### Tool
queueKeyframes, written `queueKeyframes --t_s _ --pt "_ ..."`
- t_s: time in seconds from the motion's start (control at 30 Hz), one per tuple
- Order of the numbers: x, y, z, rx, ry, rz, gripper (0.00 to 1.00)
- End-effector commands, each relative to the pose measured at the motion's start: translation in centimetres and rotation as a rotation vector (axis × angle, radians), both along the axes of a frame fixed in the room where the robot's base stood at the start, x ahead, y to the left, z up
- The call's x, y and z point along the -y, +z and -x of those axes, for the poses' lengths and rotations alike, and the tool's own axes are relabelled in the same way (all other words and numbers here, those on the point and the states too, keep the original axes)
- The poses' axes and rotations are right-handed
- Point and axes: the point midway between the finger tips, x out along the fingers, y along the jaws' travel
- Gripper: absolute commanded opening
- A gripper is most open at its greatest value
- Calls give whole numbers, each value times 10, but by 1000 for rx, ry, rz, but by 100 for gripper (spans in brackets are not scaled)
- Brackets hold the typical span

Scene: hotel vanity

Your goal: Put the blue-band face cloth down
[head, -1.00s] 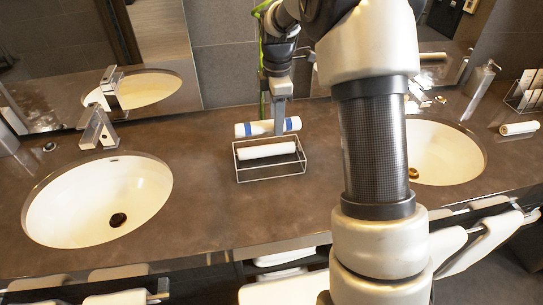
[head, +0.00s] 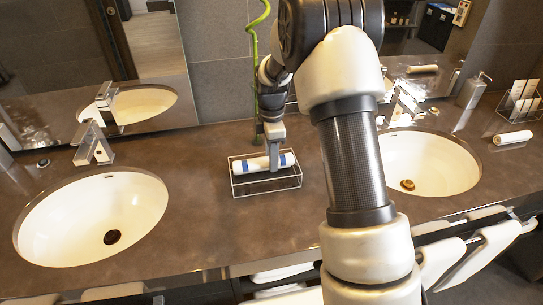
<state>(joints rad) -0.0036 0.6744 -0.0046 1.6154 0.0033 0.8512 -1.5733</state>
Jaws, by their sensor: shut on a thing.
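The blue-band face cloth (head: 255,164) is a rolled white cloth with blue bands. It lies level inside or just over the wire basket (head: 268,188) on the counter between the two sinks. My gripper (head: 274,160) points down at the basket and is shut on the cloth near its right part. The gripper hides part of the roll. A plain white roll seen in the basket earlier is hidden now, seemingly under the banded cloth. I cannot tell whether the banded cloth touches it.
The left sink (head: 92,220) and right sink (head: 428,163) flank the basket. A white roll (head: 513,138) lies on the right counter near a rack (head: 520,100) and a soap dispenser (head: 473,90). A green stalk (head: 254,60) stands behind the basket. Counter in front is clear.

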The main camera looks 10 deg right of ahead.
Motion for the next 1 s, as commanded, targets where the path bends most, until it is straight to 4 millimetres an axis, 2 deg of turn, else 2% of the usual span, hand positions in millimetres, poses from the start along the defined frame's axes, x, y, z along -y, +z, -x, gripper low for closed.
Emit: queueKeyframes --t_s 0.07,0.1,0.2,0.47,0.63,1.0 --pt "0 -4 0 0 -1 0 15" --pt "0 -3 0 0 -1 0 41" --pt "0 -3 0 0 -1 0 55" --pt "0 -2 0 0 0 0 55" --pt "0 11 -1 2 0 -1 55" --pt "0 89 -1 3 0 -1 55"
